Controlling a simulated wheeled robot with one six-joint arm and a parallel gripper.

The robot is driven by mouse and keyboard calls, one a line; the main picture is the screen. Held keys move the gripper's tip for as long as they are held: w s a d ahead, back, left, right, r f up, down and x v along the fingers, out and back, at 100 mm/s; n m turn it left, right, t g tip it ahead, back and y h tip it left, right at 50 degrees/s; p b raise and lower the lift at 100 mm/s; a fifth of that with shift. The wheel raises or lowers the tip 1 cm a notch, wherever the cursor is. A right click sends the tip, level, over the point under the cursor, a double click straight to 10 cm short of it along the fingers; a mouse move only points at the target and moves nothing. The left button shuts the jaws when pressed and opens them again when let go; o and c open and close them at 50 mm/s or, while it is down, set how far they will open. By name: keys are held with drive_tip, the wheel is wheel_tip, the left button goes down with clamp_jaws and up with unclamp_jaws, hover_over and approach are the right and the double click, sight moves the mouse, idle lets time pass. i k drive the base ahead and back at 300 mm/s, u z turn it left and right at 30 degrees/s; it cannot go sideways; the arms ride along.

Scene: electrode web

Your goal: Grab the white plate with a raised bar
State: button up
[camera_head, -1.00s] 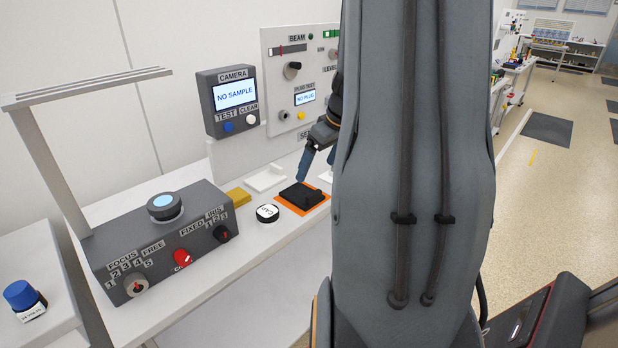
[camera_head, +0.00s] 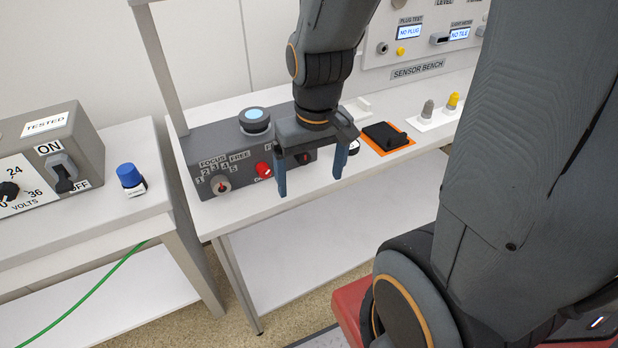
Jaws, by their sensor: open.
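The white plate with a raised bar (camera_head: 359,107) lies on the bench toward the back wall panel. It is partly hidden behind my wrist, so only its right part shows. My gripper (camera_head: 311,171) is open and empty, its two blue fingers pointing down in front of the grey focus control box. It appears to the left of the white plate and nearer the bench's front edge, apart from it.
A black plate with a raised bar (camera_head: 391,139) lies on an orange mat (camera_head: 411,147). A white tray with grey and yellow-topped posts (camera_head: 450,114) stands right of it. The grey control box (camera_head: 210,150) has knobs. A blue-capped bottle (camera_head: 131,179) stands on the left table.

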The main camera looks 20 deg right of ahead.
sight(360, 110)
drive_tip(key=u, duration=2.95)
drive_tip(key=k, duration=1.35)
drive_tip(key=z, duration=2.3)
drive_tip(key=i, duration=0.5)
drive_tip(key=z, duration=0.1)
